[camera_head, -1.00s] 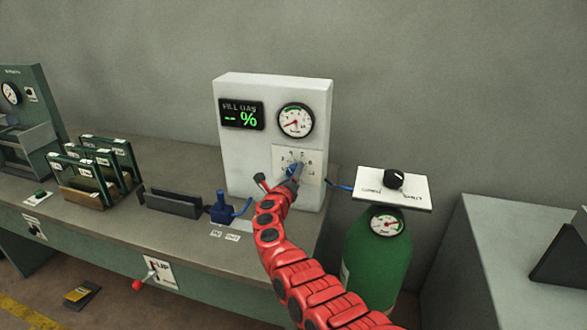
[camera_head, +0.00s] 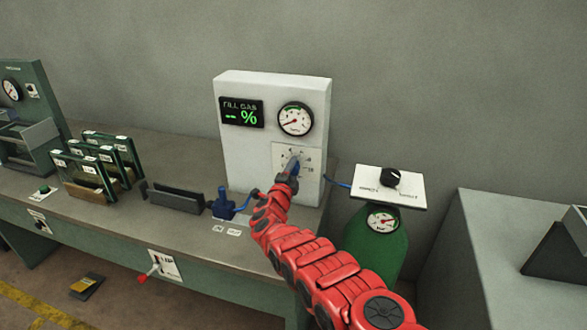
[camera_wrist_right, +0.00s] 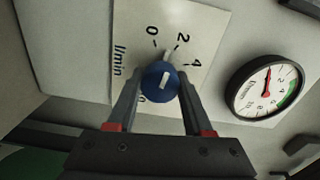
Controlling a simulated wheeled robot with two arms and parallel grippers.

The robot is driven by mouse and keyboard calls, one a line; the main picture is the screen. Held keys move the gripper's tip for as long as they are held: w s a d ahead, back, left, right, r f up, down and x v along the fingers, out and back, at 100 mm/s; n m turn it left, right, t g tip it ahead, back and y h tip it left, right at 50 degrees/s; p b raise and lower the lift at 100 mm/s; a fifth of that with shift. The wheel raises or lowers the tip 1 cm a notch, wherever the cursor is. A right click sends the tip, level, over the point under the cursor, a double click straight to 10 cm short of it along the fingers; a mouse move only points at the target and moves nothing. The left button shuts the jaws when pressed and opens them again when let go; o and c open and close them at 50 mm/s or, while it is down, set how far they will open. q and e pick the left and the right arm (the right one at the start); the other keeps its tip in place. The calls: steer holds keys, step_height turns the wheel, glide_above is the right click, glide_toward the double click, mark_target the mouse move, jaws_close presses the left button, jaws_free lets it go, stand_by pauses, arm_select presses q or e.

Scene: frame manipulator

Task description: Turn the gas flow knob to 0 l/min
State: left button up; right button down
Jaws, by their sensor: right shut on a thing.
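The gas flow knob (camera_wrist_right: 158,82) is round and blue with a white pointer line. It sits on a white dial plate (camera_wrist_right: 211,22) marked l/min, with 0, 2 and 4 readable in the right wrist view. The pointer aims between 0 and 2. My right gripper (camera_wrist_right: 160,88) is shut on the knob, one finger on each side. In the head view the dial plate (camera_head: 312,158) is on the front of a white box (camera_head: 250,165), and my right gripper (camera_head: 291,170) covers much of the knob. My left gripper is not in view.
Above the dial are a round gauge (camera_head: 295,119) and a black display (camera_head: 241,113) reading "FILL GAS -- %". A green gas cylinder (camera_head: 378,250) with a black knob (camera_head: 390,178) on its white plate stands right of the bench. A blue valve (camera_head: 223,204) sits left of my arm.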

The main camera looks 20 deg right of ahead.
steer(key=n+b, duration=0.1)
steer(key=n, duration=0.2)
steer(key=shift+a+f+n+b, duration=0.1)
steer(key=shift+f+n+b, duration=0.05)
steer(key=shift+n+b, duration=0.9)
steer(key=shift+n, duration=0.15)
steer(key=shift+n+b, duration=0.35)
steer(key=shift+n, duration=0.05)
steer(key=shift+r, duration=0.2)
steer(key=shift+c, duration=1.5)
jaws_free()
steer(key=shift+s, duration=0.1)
